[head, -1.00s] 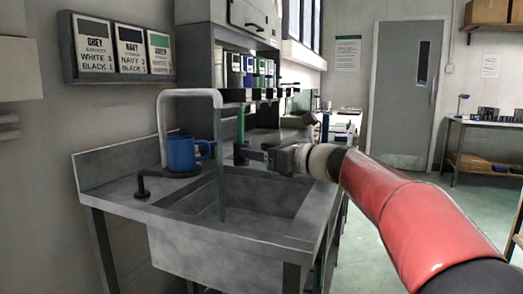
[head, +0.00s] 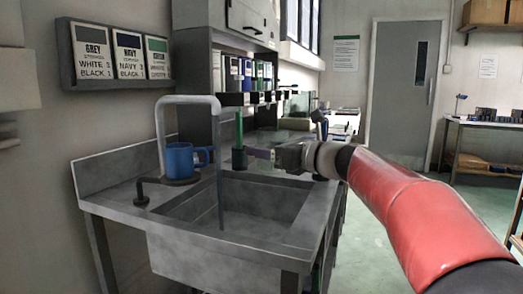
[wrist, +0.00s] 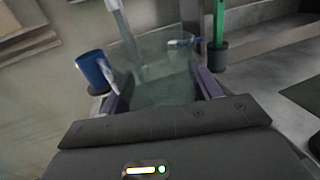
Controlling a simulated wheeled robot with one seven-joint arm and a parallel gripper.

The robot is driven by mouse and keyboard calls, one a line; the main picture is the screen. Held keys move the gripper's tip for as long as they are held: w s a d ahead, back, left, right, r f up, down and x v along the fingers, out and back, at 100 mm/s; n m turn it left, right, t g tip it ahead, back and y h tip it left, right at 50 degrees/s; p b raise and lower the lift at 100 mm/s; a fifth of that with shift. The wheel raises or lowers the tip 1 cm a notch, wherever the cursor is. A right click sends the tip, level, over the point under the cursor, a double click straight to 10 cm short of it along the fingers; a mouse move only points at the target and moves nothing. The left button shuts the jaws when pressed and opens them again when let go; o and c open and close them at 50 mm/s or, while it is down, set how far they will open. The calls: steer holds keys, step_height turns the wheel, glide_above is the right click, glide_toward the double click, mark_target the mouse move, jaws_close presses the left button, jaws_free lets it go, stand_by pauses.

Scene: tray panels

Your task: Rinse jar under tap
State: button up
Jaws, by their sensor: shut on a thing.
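My gripper (head: 262,154) is level over the back right of the sink, its purple fingers shut on a clear greenish glass jar (wrist: 165,88). The jar is between the fingers in the wrist view; its outline is hard to make out in the head view. The grey tap (head: 188,97) arches over the sink. A thin stream (head: 220,175) drops from its spout into the sink (head: 265,220), left of my fingers in the head view. In the wrist view the stream (wrist: 124,28) shows at the jar's upper left; I cannot tell whether it enters the jar.
A blue mug (head: 180,160) stands behind the tap's lever (head: 141,192). An upright green rod with a dark base (head: 240,128) stands close by my fingertips. A colour sign rack (head: 115,52) hangs on the wall. Open floor lies to the right.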

mark_target(280, 133)
steer(key=d+r+p, duration=0.1)
steer(key=r, duration=0.1)
steer(key=s+d+r+p, duration=0.1)
steer(key=shift+d+r, duration=0.4)
stand_by(0.4)
